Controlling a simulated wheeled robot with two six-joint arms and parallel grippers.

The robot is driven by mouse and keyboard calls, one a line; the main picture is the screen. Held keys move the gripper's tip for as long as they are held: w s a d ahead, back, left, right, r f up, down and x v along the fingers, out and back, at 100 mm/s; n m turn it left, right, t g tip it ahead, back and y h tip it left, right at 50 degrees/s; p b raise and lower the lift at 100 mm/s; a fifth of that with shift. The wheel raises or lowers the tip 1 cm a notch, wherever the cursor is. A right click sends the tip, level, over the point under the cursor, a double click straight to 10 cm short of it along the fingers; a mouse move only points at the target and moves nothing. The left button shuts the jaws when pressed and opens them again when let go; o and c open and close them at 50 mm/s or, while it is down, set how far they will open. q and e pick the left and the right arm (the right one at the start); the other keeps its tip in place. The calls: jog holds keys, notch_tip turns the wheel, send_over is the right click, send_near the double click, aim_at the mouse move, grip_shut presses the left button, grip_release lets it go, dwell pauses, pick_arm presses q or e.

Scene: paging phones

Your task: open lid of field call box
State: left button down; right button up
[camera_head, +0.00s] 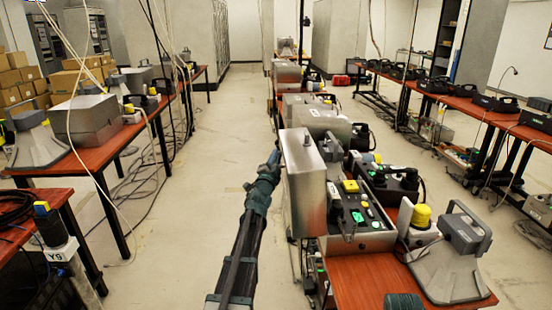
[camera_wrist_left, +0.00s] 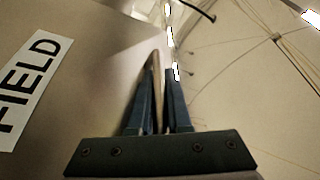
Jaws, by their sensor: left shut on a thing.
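The field call box (camera_head: 372,241) stands on the red-brown bench, its panel of black, green and yellow controls exposed. Its silver lid (camera_head: 305,183) stands upright along the box's left side. The lid also fills the left of the left wrist view (camera_wrist_left: 75,105), with a white label (camera_wrist_left: 30,88) whose visible letters read "FIELD", partly cut off. My left gripper (camera_head: 275,156) is at the lid's left edge. In the left wrist view its fingers (camera_wrist_left: 164,82) are shut on the thin lid edge.
A yellow-topped device (camera_head: 421,217) and a grey horn-shaped unit (camera_head: 452,263) stand right of the box on the bench (camera_head: 365,285). More metal boxes (camera_head: 320,119) stand behind it. The floor (camera_head: 190,210) left of my arm is mostly clear.

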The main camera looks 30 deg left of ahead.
pick_arm(q)
jog(key=shift+d+r, duration=0.2)
jog(key=shift+d, duration=0.1)
pick_arm(e)
jog(key=shift+r, duration=0.2)
